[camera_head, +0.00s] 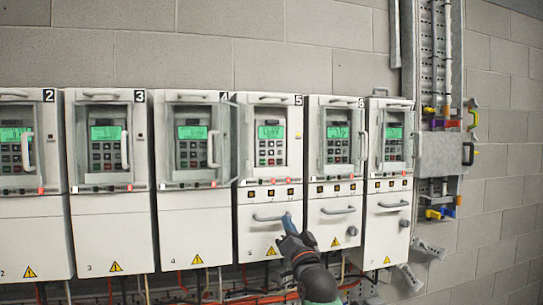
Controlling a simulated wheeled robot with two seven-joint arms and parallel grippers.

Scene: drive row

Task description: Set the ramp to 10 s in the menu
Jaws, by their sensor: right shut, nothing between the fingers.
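A row of pale drive cabinets hangs on the wall, each with a keypad and a lit green display. On drive 5 (244,200), the clear cover (230,140) appears swung open to the left, leaving its menu keypad (271,152) uncovered. Its green display (270,131) shows text too small to read. My right gripper (288,222) is shut and empty, in front of drive 5's lower panel, below the keypad. It overlaps the right end of the grey horizontal handle (266,218) in the picture; I cannot tell whether they touch. My left gripper is not in view.
Drive 3 (110,233), drive 4 (190,235) and drive 6 (333,225) have covers with handles over their keypads. Cables (240,297) run below the row. A grey rack (438,150) with coloured parts is at the right.

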